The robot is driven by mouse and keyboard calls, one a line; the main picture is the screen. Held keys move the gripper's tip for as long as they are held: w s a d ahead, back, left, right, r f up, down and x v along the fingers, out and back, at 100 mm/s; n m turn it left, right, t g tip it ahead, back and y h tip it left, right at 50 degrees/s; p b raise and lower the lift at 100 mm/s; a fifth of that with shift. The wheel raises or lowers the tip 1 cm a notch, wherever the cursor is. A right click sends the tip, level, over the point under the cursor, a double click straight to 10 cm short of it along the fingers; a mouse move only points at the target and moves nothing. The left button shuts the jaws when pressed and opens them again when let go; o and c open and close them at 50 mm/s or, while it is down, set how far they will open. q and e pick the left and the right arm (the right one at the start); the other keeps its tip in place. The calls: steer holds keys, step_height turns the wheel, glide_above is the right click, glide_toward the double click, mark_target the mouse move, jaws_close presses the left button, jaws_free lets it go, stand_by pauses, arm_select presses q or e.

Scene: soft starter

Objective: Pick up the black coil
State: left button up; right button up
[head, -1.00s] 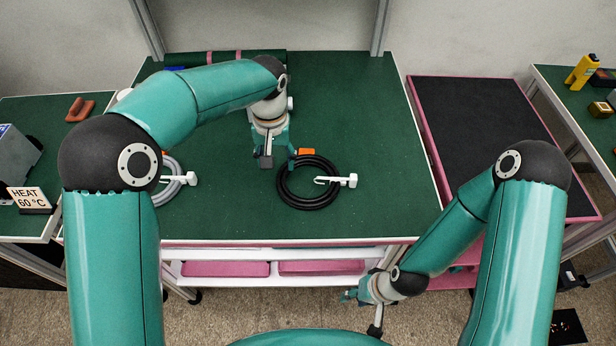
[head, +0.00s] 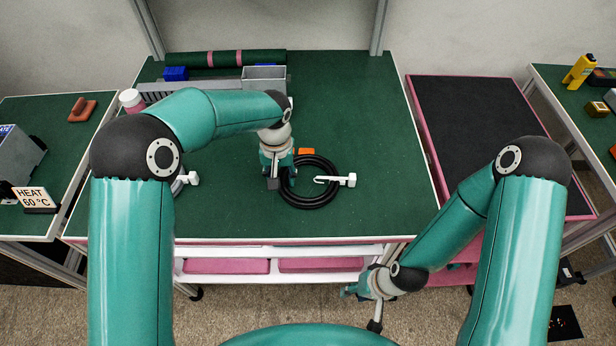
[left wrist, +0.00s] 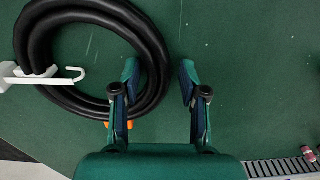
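The black coil (head: 330,194) lies flat on the green table top, right of its middle-left area. It also shows in the left wrist view (left wrist: 75,14). A white hooked clip (head: 348,180) sits across its right side. My left gripper (head: 281,184) is over the coil's left side and hides part of it. In the left wrist view the left gripper (left wrist: 158,85) is open, with the coil's near side reaching between its fingers; contact cannot be told. My right gripper (head: 358,294) hangs low in front of the table, away from the coil; its finger opening is unclear.
An orange piece (head: 306,151) lies at the coil's far edge. A second coil with a white clip (head: 190,178) is mostly behind my left arm. A grey bin (head: 264,73) and a green roll (head: 240,57) are at the back. The table's right part is clear.

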arm_select(q)
jaws_close()
steer(key=shift+w+r, duration=0.1)
steer(key=shift+r, duration=0.1)
steer(key=shift+r, duration=0.6)
step_height(320, 180, up, 18)
steer(key=shift+r+b, duration=0.25)
steer(key=shift+b, duration=0.2)
